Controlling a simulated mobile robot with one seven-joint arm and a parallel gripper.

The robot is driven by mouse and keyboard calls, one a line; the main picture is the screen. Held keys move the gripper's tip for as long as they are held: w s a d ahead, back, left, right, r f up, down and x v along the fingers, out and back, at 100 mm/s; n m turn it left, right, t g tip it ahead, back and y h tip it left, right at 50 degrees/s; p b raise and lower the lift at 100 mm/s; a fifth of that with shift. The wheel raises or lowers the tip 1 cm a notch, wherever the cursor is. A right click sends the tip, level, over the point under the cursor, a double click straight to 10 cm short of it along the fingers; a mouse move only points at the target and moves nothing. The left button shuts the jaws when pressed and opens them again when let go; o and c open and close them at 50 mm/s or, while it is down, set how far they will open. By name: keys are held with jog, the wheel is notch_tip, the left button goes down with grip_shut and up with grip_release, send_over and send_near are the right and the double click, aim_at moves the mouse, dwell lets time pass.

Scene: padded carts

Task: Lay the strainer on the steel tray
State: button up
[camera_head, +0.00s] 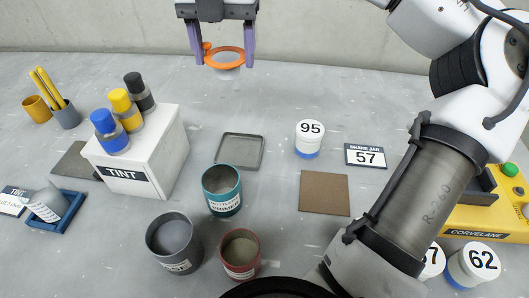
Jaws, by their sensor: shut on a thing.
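The strainer (235,53) has an orange ring and a pale mesh cone below it. My gripper (223,56) is at the top of the view, with its two purple fingers on either side of the strainer. It is shut on the strainer and holds it in the air, with the mesh pointing down. The steel tray (240,151) is a shallow grey square with a dark rim. It lies empty on the grey surface, below the gripper in the picture and apart from the strainer.
A teal tin (221,190) stands just in front of the tray, with a grey pot (173,243) and a red tin (240,254) nearer. A white TINT box (140,160) with bottles is left. A white tub (309,139) and brown mat (324,193) are right.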

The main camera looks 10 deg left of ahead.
jog(key=shift+w+d+f, duration=0.1)
jog(key=shift+d+f, duration=0.05)
jog(key=shift+d, duration=0.15)
notch_tip(320, 180, down, 20)
jog(key=shift+r, duration=0.15)
jog(key=shift+f+b, duration=0.2)
jog(key=shift+b, duration=0.15)
jog(key=o, duration=1)
jog(key=shift+r, duration=0.1)
notch_tip(320, 180, up, 12)
jog(key=shift+r, duration=0.1)
